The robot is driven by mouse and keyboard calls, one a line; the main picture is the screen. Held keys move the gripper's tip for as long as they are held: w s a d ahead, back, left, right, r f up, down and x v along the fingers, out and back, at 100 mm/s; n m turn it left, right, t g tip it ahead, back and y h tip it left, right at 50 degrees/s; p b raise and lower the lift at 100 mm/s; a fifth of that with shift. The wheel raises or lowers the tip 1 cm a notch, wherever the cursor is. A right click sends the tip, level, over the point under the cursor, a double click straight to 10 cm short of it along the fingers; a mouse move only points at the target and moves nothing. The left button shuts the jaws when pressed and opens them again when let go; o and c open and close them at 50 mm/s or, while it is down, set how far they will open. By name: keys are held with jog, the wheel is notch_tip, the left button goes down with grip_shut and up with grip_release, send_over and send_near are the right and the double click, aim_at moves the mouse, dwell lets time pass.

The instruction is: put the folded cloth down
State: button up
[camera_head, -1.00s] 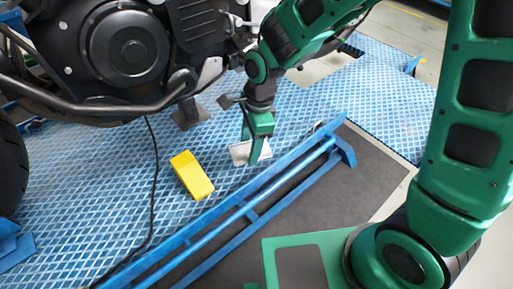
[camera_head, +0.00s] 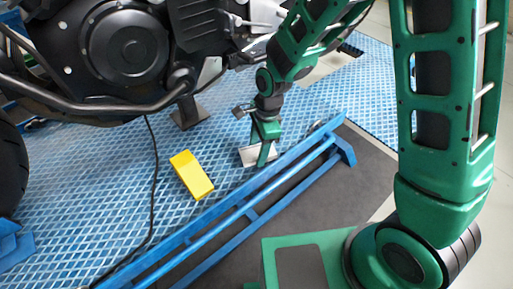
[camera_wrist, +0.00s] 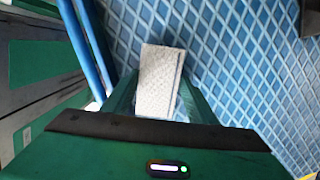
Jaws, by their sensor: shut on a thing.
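The folded cloth (camera_head: 250,156) is a small pale grey-white block low over the blue platform (camera_head: 322,97). My gripper (camera_head: 262,160) is shut on it, with the green fingers pointing down. In the wrist view the cloth (camera_wrist: 160,80) shows between the green fingers (camera_wrist: 158,105), its textured pale face toward the camera. The blue diamond-patterned platform lies behind it. I cannot tell whether the cloth touches the platform.
A yellow block (camera_head: 191,175) lies on the platform left of my gripper. A blue rail frame (camera_head: 245,208) runs along the near edge. The motorcycle (camera_head: 125,50) stands at the upper left, and a black cable (camera_head: 154,190) hangs to the platform.

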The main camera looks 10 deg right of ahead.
jog(key=shift+s+f, duration=0.2)
jog(key=shift+f, duration=0.2)
jog(key=shift+s, duration=0.35)
jog(key=o, duration=1.2)
jog(key=shift+f, duration=0.2)
jog(key=shift+a, duration=0.15)
jog(key=shift+w+r, duration=0.2)
jog(key=shift+r, duration=0.2)
notch_tip(320, 180, up, 12)
jog(key=d, duration=0.2)
jog(key=shift+w+r, duration=0.15)
jog(key=shift+w, duration=0.3)
